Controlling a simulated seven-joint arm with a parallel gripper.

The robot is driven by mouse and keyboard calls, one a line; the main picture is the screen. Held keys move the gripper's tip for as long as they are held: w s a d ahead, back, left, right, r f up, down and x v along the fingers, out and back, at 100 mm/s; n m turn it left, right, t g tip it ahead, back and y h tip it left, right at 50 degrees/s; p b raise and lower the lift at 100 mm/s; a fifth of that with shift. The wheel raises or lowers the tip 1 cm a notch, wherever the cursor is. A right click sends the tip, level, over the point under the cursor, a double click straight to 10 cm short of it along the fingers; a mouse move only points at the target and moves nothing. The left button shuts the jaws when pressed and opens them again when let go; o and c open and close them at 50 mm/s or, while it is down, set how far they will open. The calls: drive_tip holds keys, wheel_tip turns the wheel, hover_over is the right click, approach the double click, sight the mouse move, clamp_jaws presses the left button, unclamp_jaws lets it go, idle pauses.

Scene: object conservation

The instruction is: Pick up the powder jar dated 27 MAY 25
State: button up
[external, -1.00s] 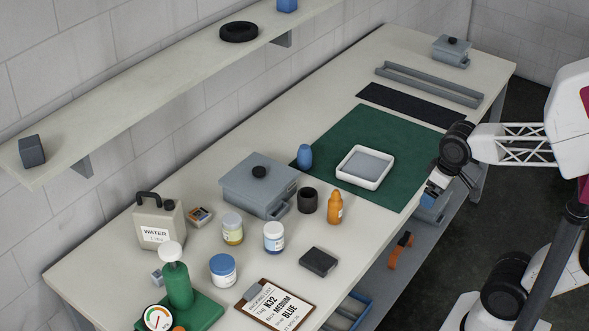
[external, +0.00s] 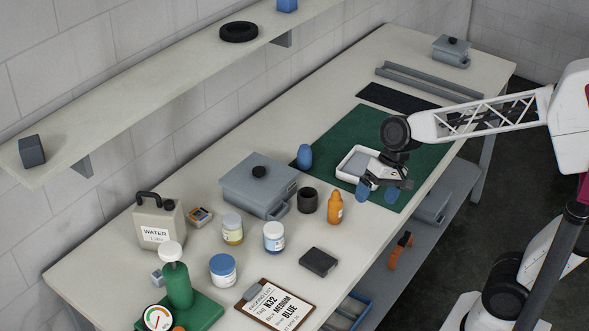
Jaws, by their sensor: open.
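Several small jars stand upright on the bench at the front left. One jar (external: 232,229) has a pale lid and yellowish contents. A white jar (external: 274,238) with a blue label stands to its right. A wider jar (external: 223,271) with a blue lid stands nearer the front. Any dates on them are too small to read, so I cannot tell which is dated 27 MAY 25. My gripper (external: 377,192) is open and empty, with its blue fingertips above the front edge of the green mat, to the right of the jars.
An orange bottle (external: 335,208), a dark cup (external: 307,200) and a grey lidded box (external: 258,184) stand between my gripper and the jars. A white tray (external: 346,176) lies on the green mat (external: 350,122). A black block (external: 318,262) and a clipboard (external: 274,305) lie near the front edge.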

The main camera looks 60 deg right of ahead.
drive_tip(key=w+a+f+m+y, duration=0.2)
drive_tip(key=w+a+m+y, duration=0.4)
drive_tip(key=w+a, duration=0.85)
drive_tip(key=m+t+y, duration=0.1)
drive_tip(key=m+y, duration=0.2)
drive_tip(key=m, duration=0.6)
hover_over(224, 261)
drive_tip(key=d, duration=0.4)
wheel_tip(224, 261, down, 6)
drive_tip(key=f, duration=0.1)
drive_tip(key=shift+s+a+r, duration=0.15)
drive_tip(key=shift+s+r, duration=0.1)
drive_tip(key=shift+s, duration=0.1)
drive_tip(key=shift+f, duration=0.1)
drive_tip(key=shift+f, duration=3.4)
drive_tip(key=shift+h, duration=0.3)
drive_tip(key=shift+x, duration=2.5)
